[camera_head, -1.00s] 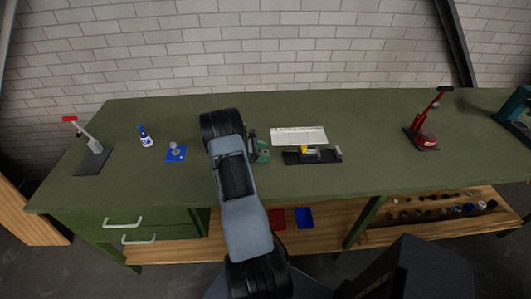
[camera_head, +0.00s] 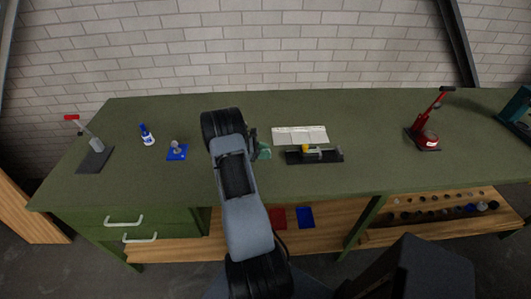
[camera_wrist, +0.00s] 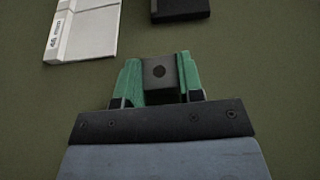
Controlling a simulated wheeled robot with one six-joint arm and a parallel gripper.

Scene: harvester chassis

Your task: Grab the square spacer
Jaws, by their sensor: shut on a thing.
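My gripper (camera_wrist: 160,82) has green fingers and is shut on a dark grey square spacer (camera_wrist: 160,73). The spacer has a small round hole in its face and sits between the two fingertips in the wrist view. In the head view my gripper (camera_head: 262,152) is over the middle of the green bench, left of a black fixture (camera_head: 296,157). My arm and fingers hide the spacer there. I cannot tell whether the spacer touches the bench top.
On the green bench (camera_head: 370,125), a white sheet (camera_head: 300,134) lies behind the fixture. A blue-capped bottle (camera_head: 147,138), a blue plate (camera_head: 182,155) and a grey press (camera_head: 95,157) are left. A red press (camera_head: 428,137) is right. Bench space right of the fixture is clear.

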